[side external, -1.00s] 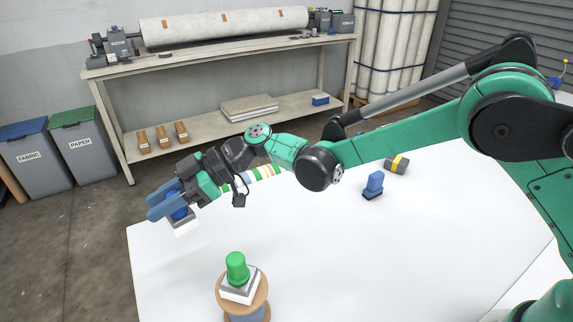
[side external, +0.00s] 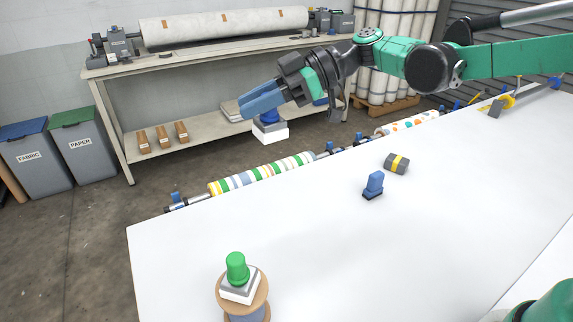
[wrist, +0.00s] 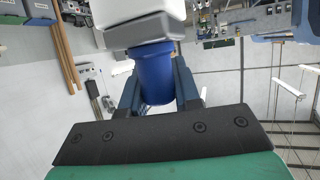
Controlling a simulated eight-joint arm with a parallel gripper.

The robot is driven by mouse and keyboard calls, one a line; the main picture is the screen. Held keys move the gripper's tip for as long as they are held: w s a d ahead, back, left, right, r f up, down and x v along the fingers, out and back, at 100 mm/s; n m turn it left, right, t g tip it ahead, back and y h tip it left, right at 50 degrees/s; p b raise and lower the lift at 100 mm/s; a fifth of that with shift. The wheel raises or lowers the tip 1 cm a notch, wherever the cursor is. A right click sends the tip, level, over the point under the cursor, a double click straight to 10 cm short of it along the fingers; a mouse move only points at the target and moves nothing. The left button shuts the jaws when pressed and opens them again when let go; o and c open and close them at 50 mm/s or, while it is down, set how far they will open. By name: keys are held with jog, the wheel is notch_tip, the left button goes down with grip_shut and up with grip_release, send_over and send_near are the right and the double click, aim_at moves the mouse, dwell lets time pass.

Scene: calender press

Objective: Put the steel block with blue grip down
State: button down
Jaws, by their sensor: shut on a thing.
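The steel block with blue grip (side external: 270,135) hangs in my gripper (side external: 262,101), clear of the table, with a white layer at its bottom. In the side view it appears in front of the floor beyond the table's back edge. My gripper's blue fingers are shut around the blue grip. In the wrist view the blue grip (wrist: 156,78) sits between the fingers, with the grey block (wrist: 143,30) and its white part beyond it. The fingertips are partly hidden there.
A similar block with a green grip (side external: 237,268) stands on a wooden spool (side external: 258,299) at the table's front left. A striped roller (side external: 262,174) lines the back edge. The white tabletop (side external: 330,245) is largely clear.

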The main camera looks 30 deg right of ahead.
jog(key=f, duration=1.3)
jog(key=d+f, duration=0.1)
jog(key=f, duration=0.6)
jog(key=shift+s, duration=0.2)
jog(key=shift+f, duration=0.1)
jog(key=c, duration=0.6)
grip_release()
jog(key=shift+c, duration=0.2)
